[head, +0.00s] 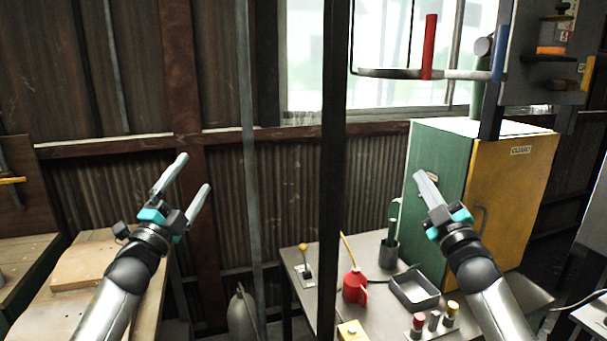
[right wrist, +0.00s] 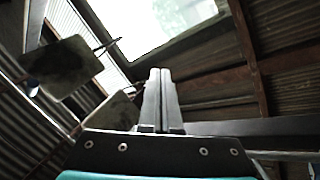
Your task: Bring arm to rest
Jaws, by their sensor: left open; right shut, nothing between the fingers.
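My left gripper (head: 182,180) is raised at the left of the head view. Its two fingers are spread apart and nothing is between them. My right gripper (head: 421,178) is raised at the right, in front of the green and yellow cabinet. Its fingers are together and empty. In the right wrist view its shut fingers (right wrist: 162,98) point up toward the roof and window. Neither gripper touches anything that I can see.
A dark vertical post (head: 334,150) stands between my arms. A table (head: 318,285) below holds a red can (head: 354,287), a grey tray (head: 414,290) and a lever (head: 304,258). The cabinet (head: 437,160) is at right. A rail (head: 395,73) with red and blue hangers is above.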

